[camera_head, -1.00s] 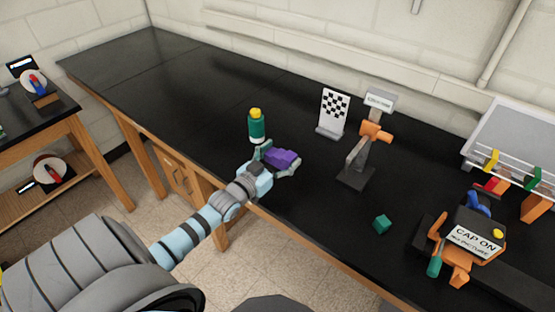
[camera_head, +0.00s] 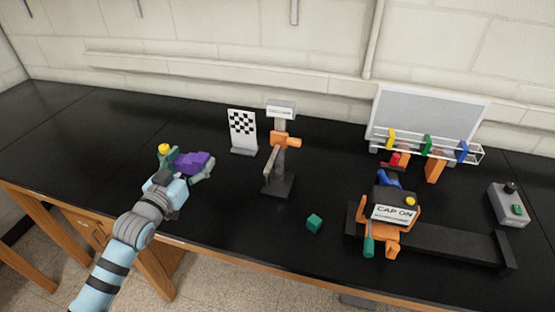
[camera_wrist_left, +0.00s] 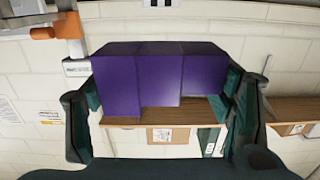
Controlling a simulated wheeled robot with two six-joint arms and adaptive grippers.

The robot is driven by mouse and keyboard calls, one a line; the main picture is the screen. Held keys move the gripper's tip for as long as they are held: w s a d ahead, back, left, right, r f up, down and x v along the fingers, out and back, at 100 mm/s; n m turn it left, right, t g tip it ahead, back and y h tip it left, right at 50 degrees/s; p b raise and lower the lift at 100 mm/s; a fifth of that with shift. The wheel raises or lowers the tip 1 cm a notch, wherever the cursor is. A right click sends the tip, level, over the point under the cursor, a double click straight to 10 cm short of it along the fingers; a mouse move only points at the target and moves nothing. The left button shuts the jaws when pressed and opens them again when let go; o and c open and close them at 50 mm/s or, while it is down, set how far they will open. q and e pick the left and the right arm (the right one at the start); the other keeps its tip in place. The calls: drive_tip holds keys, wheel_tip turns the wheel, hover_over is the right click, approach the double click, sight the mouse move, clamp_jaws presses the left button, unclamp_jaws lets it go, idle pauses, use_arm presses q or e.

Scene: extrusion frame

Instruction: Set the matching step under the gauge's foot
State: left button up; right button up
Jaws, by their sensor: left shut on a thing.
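My left gripper (camera_head: 187,165) is shut on a purple stepped block (camera_head: 192,161), held near the left part of the black bench. In the left wrist view the block (camera_wrist_left: 160,72) sits between the green finger pads, its lower edge stepped. The gauge (camera_head: 279,163) stands upright to the right of the block and apart from it. It has a dark base, a grey post, an orange clamp and a small sign on top. Its orange part (camera_wrist_left: 68,27) also shows at the upper left of the wrist view. A small teal cube (camera_head: 314,223) lies in front of the gauge.
A yellow-capped green bottle (camera_head: 164,149) is partly hidden behind my left gripper. A checkered card (camera_head: 243,129) stands left of the gauge. An orange "CAP ON" fixture (camera_head: 394,213), a rack (camera_head: 470,154) and a grey button box (camera_head: 510,206) stand at right. The far left bench is clear.

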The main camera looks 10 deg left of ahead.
sight(197, 159)
idle(0.7)
use_arm(q)
drive_tip(key=shift+m+h, duration=0.3)
drive_tip(key=shift+h, duration=0.1)
drive_tip(key=d+r, duration=0.1)
drive_tip(key=r, duration=0.1)
drive_tip(key=s+d+r, duration=0.1)
drive_tip(key=r, duration=0.1)
drive_tip(key=shift+d, duration=0.2)
drive_tip(key=s+d+f+m+g+h+b, duration=0.1)
drive_tip(key=s+d+f+m+h+b, duration=0.1)
drive_tip(key=s+d, duration=0.4)
drive_tip(key=s+d+f+m+g+h+b, duration=0.1)
drive_tip(key=s+d+f+m+h+b, duration=0.1)
drive_tip(key=s, duration=0.9)
drive_tip(key=d+f+h+b, duration=0.1)
drive_tip(key=d+f+h, duration=0.1)
drive_tip(key=d, duration=0.1)
drive_tip(key=shift+d+b, duration=0.35)
drive_tip(key=shift+b, duration=0.05)
